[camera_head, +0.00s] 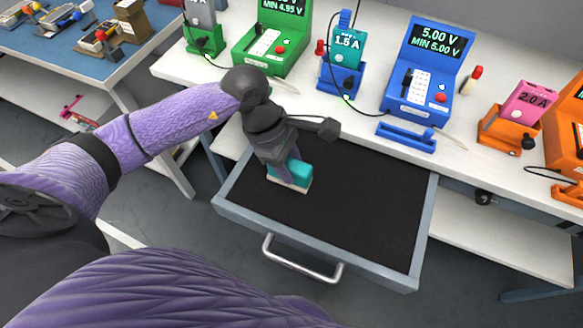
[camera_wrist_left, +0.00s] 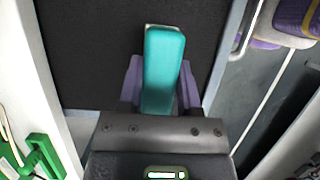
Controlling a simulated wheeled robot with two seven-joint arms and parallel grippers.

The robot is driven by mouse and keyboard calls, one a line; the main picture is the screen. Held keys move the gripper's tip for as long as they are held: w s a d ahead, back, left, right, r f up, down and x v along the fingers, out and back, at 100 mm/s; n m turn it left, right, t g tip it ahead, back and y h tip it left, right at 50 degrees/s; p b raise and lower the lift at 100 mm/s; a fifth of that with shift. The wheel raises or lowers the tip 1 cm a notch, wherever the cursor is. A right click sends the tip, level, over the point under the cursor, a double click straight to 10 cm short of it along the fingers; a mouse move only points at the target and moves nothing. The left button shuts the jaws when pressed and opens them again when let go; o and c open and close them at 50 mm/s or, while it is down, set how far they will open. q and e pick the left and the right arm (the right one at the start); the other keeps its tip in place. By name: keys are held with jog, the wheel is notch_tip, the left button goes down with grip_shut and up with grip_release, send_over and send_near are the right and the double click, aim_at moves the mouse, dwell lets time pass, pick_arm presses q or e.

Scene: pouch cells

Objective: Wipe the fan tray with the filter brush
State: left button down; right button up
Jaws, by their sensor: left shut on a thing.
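The filter brush has a teal block (camera_head: 293,174) and a pale underside. It is low in the left part of the open drawer-like tray (camera_head: 365,213), which has a dark floor and grey rim; I take this as the fan tray. My left gripper (camera_head: 285,170) is shut on the brush from above. In the left wrist view the teal brush (camera_wrist_left: 163,70) sits between the two purple fingers (camera_wrist_left: 160,88), over the dark tray floor. The brush appears to be at the floor, but contact cannot be told. My right gripper is not in view.
A white bench (camera_head: 330,105) runs behind the tray, with a green meter (camera_head: 275,45), a blue meter (camera_head: 425,65) and orange units (camera_head: 510,125). The tray's front handle (camera_head: 300,263) sticks out. The tray floor right of the brush is clear. A blue-topped table (camera_head: 70,50) stands far left.

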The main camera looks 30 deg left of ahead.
pick_arm(q)
jog(key=shift+r+p, duration=0.45)
jog(key=shift+r, duration=0.5)
jog(key=shift+r+p, duration=0.5)
jog(key=shift+r, duration=0.25)
jog(key=shift+r+p, duration=0.5)
jog(key=shift+r, duration=0.65)
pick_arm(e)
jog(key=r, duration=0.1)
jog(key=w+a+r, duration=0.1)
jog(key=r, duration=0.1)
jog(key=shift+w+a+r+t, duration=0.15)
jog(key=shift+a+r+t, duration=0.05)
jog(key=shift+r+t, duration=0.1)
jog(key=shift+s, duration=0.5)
